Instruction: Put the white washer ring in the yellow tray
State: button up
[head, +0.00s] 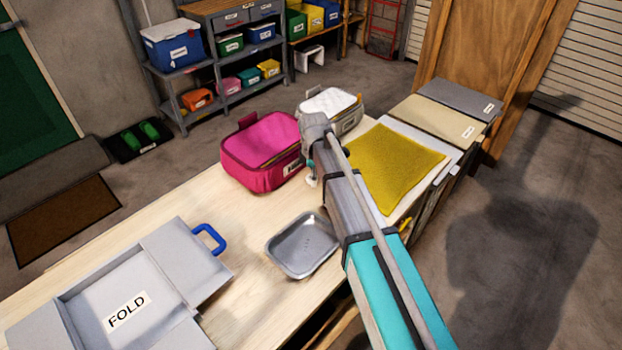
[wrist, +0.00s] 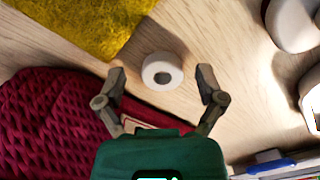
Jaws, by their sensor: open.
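The white washer ring (wrist: 149,71) lies on the wooden table in the wrist view. My gripper (wrist: 162,80) is open, with one finger on each side of the ring and a gap to both. I cannot tell how high the fingers are above the table. In the head view my arm largely hides the gripper, and I cannot make out the ring clearly. A flat, rough yellow surface (head: 392,165) lies on the table right of my arm. It also shows at the top left of the wrist view (wrist: 85,22). It looks more like a mat than a walled tray.
A pink bag (head: 258,150) stands close left of my gripper, with a white-topped bin (head: 330,104) behind. A metal tray (head: 303,246) and a grey folding board (head: 95,300) lie nearer. Flat boards (head: 445,115) are at the far right. Bare table (head: 240,290) lies between tray and board.

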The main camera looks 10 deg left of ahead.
jog(key=c, duration=0.9)
jog(key=shift+c, duration=0.2)
jog(key=shift+r, duration=0.1)
notch_tip(320, 180, up, 3)
jog(key=p, duration=0.2)
jog(key=shift+f+p, duration=0.2)
jog(key=shift+p, duration=0.2)
jog(key=s+d+r+p, duration=0.8)
jog(key=s+r+p, duration=0.2)
jog(key=s, duration=0.1)
jog(key=shift+d, duration=0.25)
jog(key=shift+r, duration=0.1)
